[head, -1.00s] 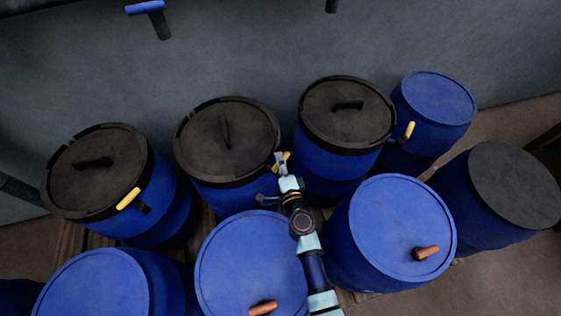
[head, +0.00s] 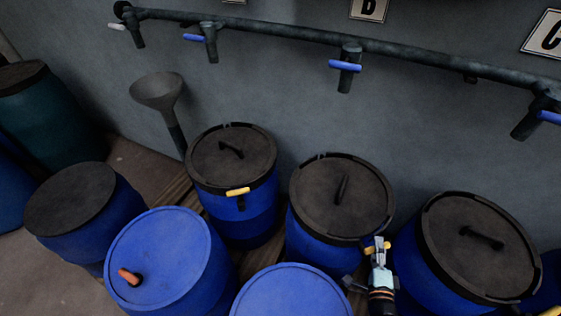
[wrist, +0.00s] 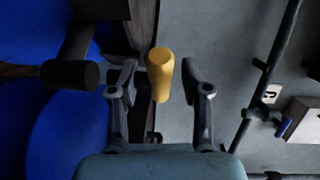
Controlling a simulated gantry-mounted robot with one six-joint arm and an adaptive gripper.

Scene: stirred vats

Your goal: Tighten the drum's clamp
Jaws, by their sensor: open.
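The middle black-lidded blue drum (head: 340,197) stands in the back row. Its yellow clamp handle (head: 382,245) sits on the right front of its rim, partly covered by my gripper (head: 376,246). In the wrist view the yellow handle (wrist: 160,72) shows between the two fingers of my gripper (wrist: 157,78), with gaps on both sides. The fingers are open and do not appear to grip it. The drum's dark rim band (wrist: 142,30) and blue wall are left of the handle. How far the clamp is closed cannot be told.
Similar black-lidded drums stand left (head: 233,157) and right (head: 480,245) of it. Blue-lidded drums (head: 160,255) stand in front. A pipe (head: 270,31) with blue-handled taps (head: 345,66) runs along the wall above.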

